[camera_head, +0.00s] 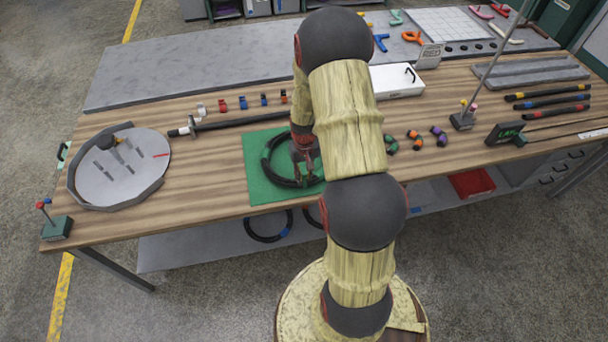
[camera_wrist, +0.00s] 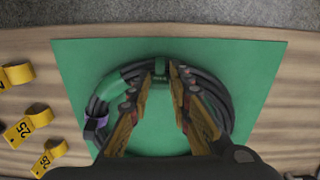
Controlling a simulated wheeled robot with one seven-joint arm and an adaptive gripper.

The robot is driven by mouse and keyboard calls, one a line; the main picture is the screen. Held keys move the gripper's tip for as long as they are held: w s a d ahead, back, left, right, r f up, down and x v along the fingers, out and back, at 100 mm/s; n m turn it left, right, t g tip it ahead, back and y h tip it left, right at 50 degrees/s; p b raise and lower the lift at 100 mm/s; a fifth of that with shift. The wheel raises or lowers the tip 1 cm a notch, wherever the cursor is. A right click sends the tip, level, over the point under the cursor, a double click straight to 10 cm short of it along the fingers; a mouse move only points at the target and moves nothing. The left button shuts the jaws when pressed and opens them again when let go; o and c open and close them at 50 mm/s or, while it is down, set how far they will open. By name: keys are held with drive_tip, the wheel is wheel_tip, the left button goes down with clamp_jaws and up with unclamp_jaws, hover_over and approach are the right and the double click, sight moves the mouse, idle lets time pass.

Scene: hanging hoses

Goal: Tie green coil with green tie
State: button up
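A black hose coil (camera_head: 267,160) lies on a green mat (camera_head: 260,192) on the table. The green tie (camera_wrist: 160,76) with a dark tag sits at the coil's far side, between my fingertips. My gripper (camera_wrist: 161,70) points down over the coil, its fingers closed in on the tie from both sides. In the head view my gripper (camera_head: 306,158) is at the coil's right part and my arm hides some of it.
Several yellow tagged ties (camera_wrist: 27,127) lie beside the mat. Other coloured ties (camera_head: 415,139) lie right of my arm. A round grey fixture (camera_head: 120,170) stands at the left, and a thin pole stand (camera_head: 463,120) at the right. More coils (camera_head: 268,238) are on the shelf below.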

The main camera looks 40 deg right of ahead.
drive_tip(key=o, duration=0.4)
wheel_tip(320, 180, up, 12)
idle(0.7)
drive_tip(key=s+a+r+n+t+b, duration=0.1)
drive_tip(key=s+a+r+n+t, duration=0.1)
drive_tip(key=s+a+r, duration=0.2)
drive_tip(key=s+a+r+n+t+b, duration=0.1)
drive_tip(key=s+a+r, duration=0.4)
drive_tip(key=a+r, duration=0.5)
drive_tip(key=s+a+r+n+t+b, duration=0.2)
drive_tip(key=s+a+r, duration=0.3)
drive_tip(key=a, duration=0.8)
wheel_tip(320, 180, up, 3)
drive_tip(key=shift+s+r+n+t, duration=0.1)
drive_tip(key=shift+s+n+t, duration=0.05)
drive_tip(key=shift+n+t, duration=0.2)
